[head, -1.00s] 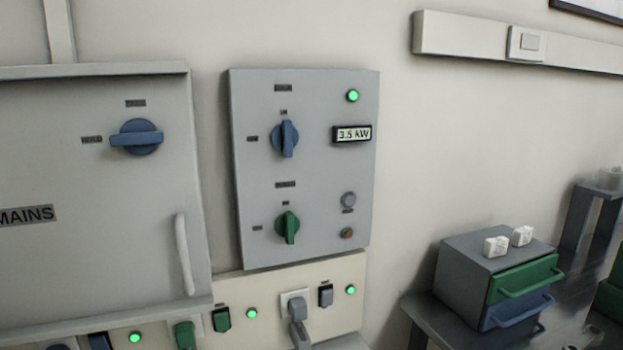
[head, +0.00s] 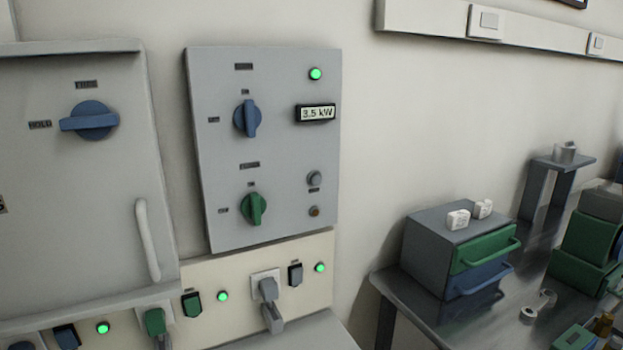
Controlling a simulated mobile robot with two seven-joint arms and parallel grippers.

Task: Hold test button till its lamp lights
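A grey control panel (head: 215,200) is fixed to the wall left of the middle in the head view. A round grey button (head: 314,178) sits at its lower right, with a small label below it. Under that label is a small amber-brown lamp (head: 314,211), which looks unlit. I cannot read the label to tell whether this is the test button. A green lamp (head: 316,74) glows at the panel's top right, above a display (head: 316,113) reading 3.5 kW. A blue knob (head: 247,118) and a green knob (head: 253,208) stand with handles upright. Neither gripper is in view.
A grey cabinet (head: 110,200) with a blue rotary handle (head: 89,121) is at left. Below the panel, a cream socket strip (head: 245,283) carries switches, plugs and lit green lamps.

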